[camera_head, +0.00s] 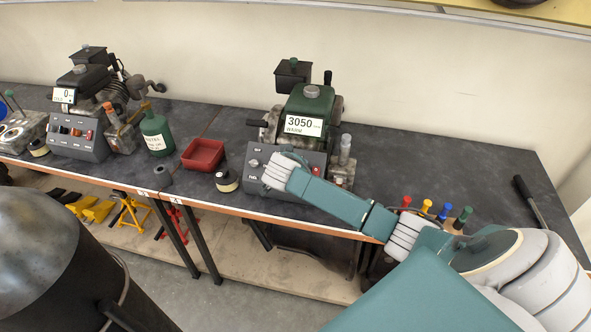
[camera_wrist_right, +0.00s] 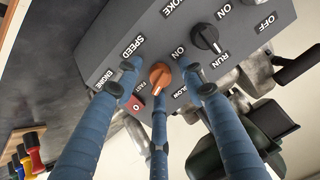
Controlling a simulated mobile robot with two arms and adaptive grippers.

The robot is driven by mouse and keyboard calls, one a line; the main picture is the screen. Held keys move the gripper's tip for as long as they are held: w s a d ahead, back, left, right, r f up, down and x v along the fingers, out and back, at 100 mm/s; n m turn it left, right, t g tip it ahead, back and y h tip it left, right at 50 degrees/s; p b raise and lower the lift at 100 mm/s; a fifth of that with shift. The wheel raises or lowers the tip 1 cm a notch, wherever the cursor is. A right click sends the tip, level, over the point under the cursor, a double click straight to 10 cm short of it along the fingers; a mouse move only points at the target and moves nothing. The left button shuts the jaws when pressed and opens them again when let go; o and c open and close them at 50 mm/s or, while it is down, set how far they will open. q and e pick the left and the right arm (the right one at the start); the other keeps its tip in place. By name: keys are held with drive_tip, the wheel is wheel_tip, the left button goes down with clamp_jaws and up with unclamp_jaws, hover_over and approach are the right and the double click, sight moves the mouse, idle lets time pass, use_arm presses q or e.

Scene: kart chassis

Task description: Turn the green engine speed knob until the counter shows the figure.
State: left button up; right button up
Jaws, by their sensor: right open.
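The green engine (camera_head: 308,104) stands on the bench in the head view, its counter (camera_head: 304,124) reading 3050. Its grey control panel (camera_head: 318,161) is partly hidden by my right arm. In the right wrist view, an orange knob (camera_wrist_right: 161,78) sits on the panel (camera_wrist_right: 140,30) by the labels ENGINE SPEED, FAST and SLOW. The blue fingers of my right gripper (camera_wrist_right: 161,85) are open and spread around this knob; I cannot tell whether they touch it. In the head view the fingers are hidden behind my wrist. My left gripper is out of view.
A black knob (camera_wrist_right: 207,37) marked ON and RUN sits close beside the fingers. A second engine (camera_head: 88,85), its counter at 0, stands at left. A green bottle (camera_head: 155,131) and a red tray (camera_head: 203,154) lie between. Bare bench (camera_head: 440,165) shows at right.

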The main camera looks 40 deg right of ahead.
drive_tip(key=shift+c, duration=0.5)
clamp_jaws()
drive_tip(key=shift+f, duration=0.1)
drive_tip(key=shift+m, duration=0.5)
drive_tip(key=shift+o, duration=0.5)
unclamp_jaws()
